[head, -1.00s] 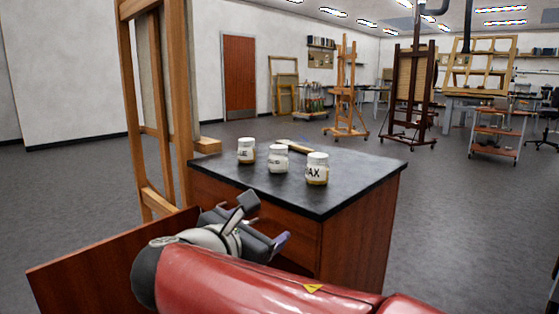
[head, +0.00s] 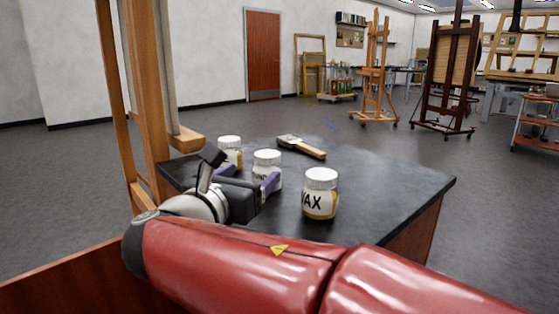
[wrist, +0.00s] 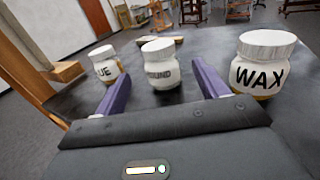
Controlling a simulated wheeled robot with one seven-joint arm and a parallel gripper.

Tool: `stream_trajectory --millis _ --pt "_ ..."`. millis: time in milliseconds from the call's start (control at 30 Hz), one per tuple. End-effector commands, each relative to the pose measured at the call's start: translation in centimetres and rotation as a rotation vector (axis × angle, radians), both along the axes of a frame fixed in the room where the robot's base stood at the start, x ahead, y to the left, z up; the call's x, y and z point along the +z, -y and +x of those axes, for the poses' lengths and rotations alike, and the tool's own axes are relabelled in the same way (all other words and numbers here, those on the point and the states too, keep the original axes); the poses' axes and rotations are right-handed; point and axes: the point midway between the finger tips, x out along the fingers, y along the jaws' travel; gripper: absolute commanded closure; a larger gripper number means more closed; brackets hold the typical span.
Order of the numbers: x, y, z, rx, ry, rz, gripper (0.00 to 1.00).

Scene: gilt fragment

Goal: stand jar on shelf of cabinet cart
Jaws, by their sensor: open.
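Three white-lidded jars stand upright on a dark-topped cabinet (head: 390,190). The jar labelled WAX (head: 320,195) is nearest on the right; it also shows in the wrist view (wrist: 262,65). The middle jar, its label partly readable as "OUND" (wrist: 161,66), also shows in the head view (head: 267,160). The left jar, reading "UE" (wrist: 105,67), is partly hidden by my gripper in the head view (head: 232,146). My gripper (head: 242,172) is open and empty, low over the top's near edge. In the wrist view the middle jar appears between the purple fingers, just beyond their tips.
A brush (head: 301,147) lies behind the jars. A wooden easel (head: 143,90) stands close at the left. An open-shelved cart (head: 537,122) stands far right, cut by the frame; I cannot tell if it is the cabinet cart. The top's right side is clear.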

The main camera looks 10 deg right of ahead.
Motion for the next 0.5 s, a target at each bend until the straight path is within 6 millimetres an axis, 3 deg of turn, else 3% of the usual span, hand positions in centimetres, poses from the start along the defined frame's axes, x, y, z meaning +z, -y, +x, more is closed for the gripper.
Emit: stream_trajectory --millis 167,500 --pt "0.0 0.3 0.5 -0.001 0.000 0.001 0.28" --pt "0.3 2.4 4.1 -0.003 -0.001 0.000 0.28"
